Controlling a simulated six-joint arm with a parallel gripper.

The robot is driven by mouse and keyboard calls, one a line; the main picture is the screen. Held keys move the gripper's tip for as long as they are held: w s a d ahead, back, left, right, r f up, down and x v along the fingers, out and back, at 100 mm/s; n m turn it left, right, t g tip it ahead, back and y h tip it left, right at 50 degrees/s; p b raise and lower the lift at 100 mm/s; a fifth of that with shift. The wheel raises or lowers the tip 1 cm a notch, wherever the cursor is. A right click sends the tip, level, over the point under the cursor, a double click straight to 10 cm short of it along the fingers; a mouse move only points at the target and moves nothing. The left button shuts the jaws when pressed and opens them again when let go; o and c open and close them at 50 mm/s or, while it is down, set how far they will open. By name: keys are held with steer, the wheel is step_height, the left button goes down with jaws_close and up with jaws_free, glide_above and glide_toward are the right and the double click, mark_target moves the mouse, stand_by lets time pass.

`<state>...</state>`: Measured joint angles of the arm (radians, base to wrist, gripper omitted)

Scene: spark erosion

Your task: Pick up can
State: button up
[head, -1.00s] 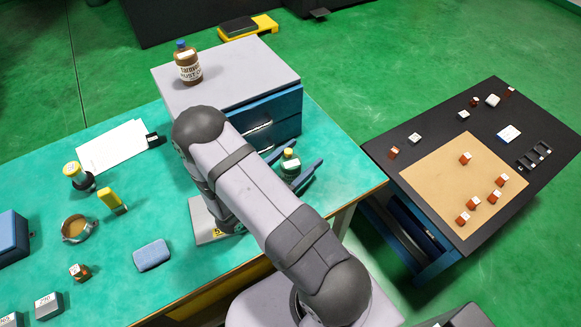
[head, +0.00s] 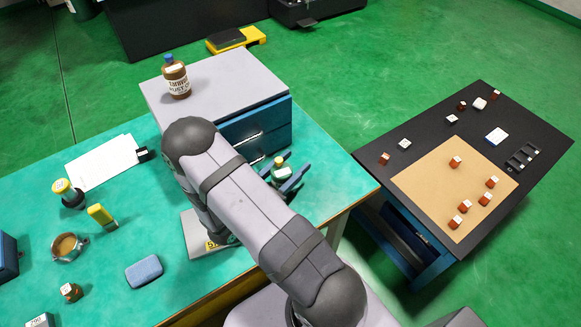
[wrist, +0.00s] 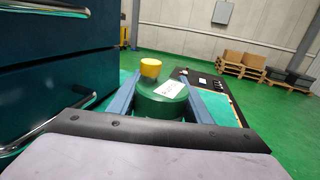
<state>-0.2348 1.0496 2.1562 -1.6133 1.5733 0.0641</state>
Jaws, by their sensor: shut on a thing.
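The can is green with a yellow cap and a white label. In the wrist view the can (wrist: 158,100) stands upright between the two blue fingers of my gripper (wrist: 160,92), which is shut on it. In the head view the can (head: 281,174) shows small between the fingers of my gripper (head: 286,173), just right of my arm, over the teal table (head: 325,190) in front of the drawer unit. My arm covers part of the area around it. I cannot tell whether its base touches the table.
The blue drawer unit (head: 262,127) stands close beside the gripper, with metal handles facing it. A brown bottle (head: 177,82) is on its top. A dark side table (head: 395,135) stands right.

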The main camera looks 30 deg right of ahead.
step_height(320, 180, up, 10)
steer(key=shift+f, duration=0.25)
stand_by(0.3)
steer(key=shift+r, duration=0.1)
